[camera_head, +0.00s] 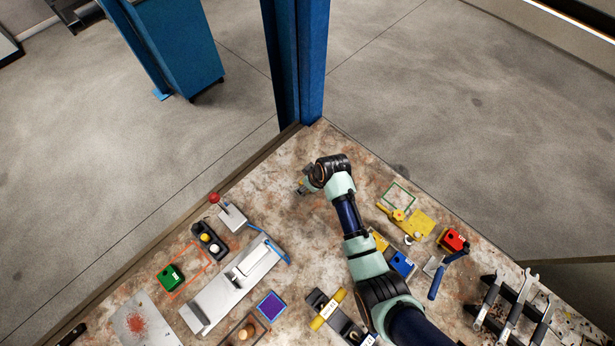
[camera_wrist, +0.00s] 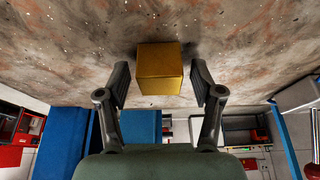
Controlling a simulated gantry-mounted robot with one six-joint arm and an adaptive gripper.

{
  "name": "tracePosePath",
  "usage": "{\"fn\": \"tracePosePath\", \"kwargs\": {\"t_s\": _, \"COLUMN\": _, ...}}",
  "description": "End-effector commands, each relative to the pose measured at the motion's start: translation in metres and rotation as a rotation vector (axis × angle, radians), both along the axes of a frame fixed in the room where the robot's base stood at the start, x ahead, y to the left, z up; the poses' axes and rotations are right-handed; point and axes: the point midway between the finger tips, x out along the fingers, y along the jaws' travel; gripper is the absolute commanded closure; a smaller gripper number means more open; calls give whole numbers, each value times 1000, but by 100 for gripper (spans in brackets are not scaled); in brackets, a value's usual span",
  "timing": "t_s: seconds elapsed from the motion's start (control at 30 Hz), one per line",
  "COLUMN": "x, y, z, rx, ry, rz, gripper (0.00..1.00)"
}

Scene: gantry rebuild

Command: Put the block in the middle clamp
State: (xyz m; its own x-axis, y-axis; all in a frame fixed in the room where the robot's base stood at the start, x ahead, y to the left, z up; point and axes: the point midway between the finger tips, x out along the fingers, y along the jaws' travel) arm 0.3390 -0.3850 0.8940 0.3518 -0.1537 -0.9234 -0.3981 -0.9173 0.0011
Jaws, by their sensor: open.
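A gold-yellow block (camera_wrist: 160,70) sits on the stained tabletop, centred ahead of my open gripper (camera_wrist: 161,84) in the wrist view. The two dark fingers stand on either side of it, with a gap showing at each side, so they do not grip it. In the head view my gripper (camera_head: 304,184) is low over the table near its far corner; the block is not clearly seen there. Yellow clamp-like fixtures (camera_head: 420,222) stand right of my arm, partly hidden by it. I cannot tell which one is the middle clamp.
A blue box-like part (camera_head: 402,264) and a red one (camera_head: 453,240) stand right of my arm. A grey metal fixture (camera_head: 225,291), a red-knobbed lever (camera_head: 215,198) and a green part (camera_head: 171,276) are left. A blue post (camera_head: 297,65) rises behind the far corner.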

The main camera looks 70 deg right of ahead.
Motion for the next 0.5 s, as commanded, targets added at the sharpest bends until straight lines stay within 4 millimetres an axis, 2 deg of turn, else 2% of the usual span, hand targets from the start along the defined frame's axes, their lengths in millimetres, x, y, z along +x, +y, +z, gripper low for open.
{"fn": "tracePosePath", "kwargs": {"t_s": 0.17, "x": -1, "y": 0, "z": 8, "rx": -1, "ry": -1, "rz": 0, "gripper": 34}}
{"fn": "tracePosePath", "kwargs": {"t_s": 0.27, "x": -8, "y": 3, "z": 27, "rx": -1, "ry": -2, "rz": -1, "gripper": 34}}
{"fn": "tracePosePath", "kwargs": {"t_s": 0.5, "x": -29, "y": 12, "z": 83, "rx": -2, "ry": -2, "rz": 0, "gripper": 34}}
